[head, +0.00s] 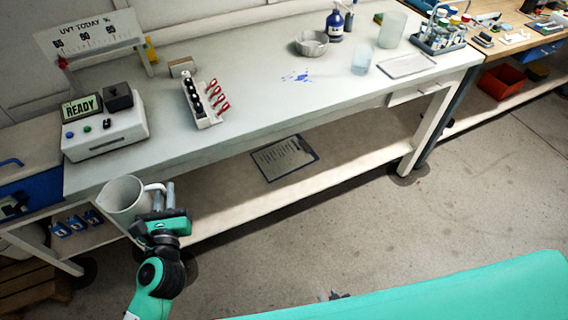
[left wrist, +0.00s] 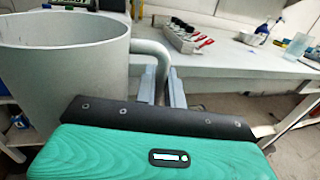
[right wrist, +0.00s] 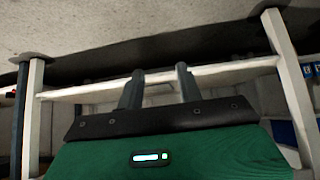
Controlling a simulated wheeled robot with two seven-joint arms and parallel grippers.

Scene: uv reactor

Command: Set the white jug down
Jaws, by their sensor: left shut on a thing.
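The white jug (head: 119,201) is at the front left of the bench in the head view, off the front edge of the top, looking roughly upright. Its inside looks empty in the head view. My left gripper (head: 164,195) is shut on the jug's handle, to the right of the body. In the left wrist view the jug (left wrist: 60,75) fills the left side, with its handle (left wrist: 152,47) between the fingers (left wrist: 161,85). My right gripper (right wrist: 160,85) is open and empty, with the bench's underside beyond it.
The white bench top (head: 255,115) has clear room at its front and middle. A control box (head: 105,130) with a READY display stands at left. A rack of black-capped vials (head: 200,105), a grey bowl (head: 312,43) and a glass beaker (head: 361,60) stand further back. A clipboard (head: 283,158) lies on the lower shelf.

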